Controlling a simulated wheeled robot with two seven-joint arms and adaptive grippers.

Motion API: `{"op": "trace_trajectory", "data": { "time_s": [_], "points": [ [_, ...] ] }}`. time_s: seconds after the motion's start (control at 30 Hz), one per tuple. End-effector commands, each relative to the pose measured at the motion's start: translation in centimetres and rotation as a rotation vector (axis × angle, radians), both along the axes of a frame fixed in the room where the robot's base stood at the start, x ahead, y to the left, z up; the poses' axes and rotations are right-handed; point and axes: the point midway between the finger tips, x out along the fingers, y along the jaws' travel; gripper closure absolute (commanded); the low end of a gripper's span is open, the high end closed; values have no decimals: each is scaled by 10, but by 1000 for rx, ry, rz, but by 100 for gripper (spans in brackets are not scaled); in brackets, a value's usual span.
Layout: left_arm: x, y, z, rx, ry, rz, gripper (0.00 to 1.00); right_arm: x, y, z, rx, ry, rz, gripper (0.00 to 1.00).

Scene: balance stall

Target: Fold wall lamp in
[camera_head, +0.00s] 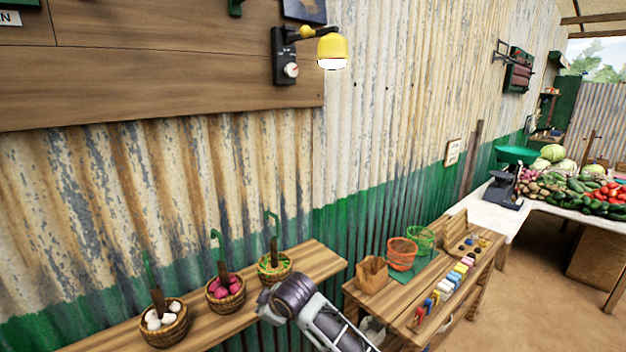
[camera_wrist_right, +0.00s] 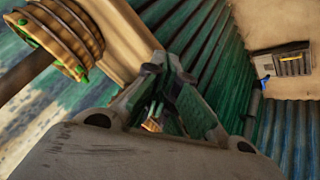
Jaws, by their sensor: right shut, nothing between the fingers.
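The wall lamp (camera_head: 332,51) has a yellow head with a lit white underside, facing down. It sticks out to the right on a short yellow and black arm from a black wall bracket (camera_head: 285,57) with a round white knob. My right arm shows low in the head view, well below the lamp and apart from it; its fingers cannot be made out there. In the right wrist view my right gripper (camera_wrist_right: 166,75) is shut and empty. The lamp does not show in that view. My left gripper is in neither view.
Baskets of garlic (camera_head: 164,323), pink vegetables (camera_head: 225,292) and greens (camera_head: 275,267) stand on a wooden shelf (camera_head: 318,258) beside my right arm. A small wooden table (camera_head: 410,312) holds baskets and blocks. The corrugated wall below the lamp is clear.

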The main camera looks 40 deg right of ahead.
Motion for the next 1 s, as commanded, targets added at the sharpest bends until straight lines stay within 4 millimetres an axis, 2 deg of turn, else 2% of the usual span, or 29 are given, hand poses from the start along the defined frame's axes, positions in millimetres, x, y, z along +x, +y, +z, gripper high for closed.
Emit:
{"op": "trace_trajectory", "data": {
  "time_s": [0.5,1.0],
  "points": [
    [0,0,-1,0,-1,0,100,48,-12,89,-102,-129,100,100],
    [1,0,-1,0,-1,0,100,79,-27,188,-218,-257,183,100]
  ]
}}
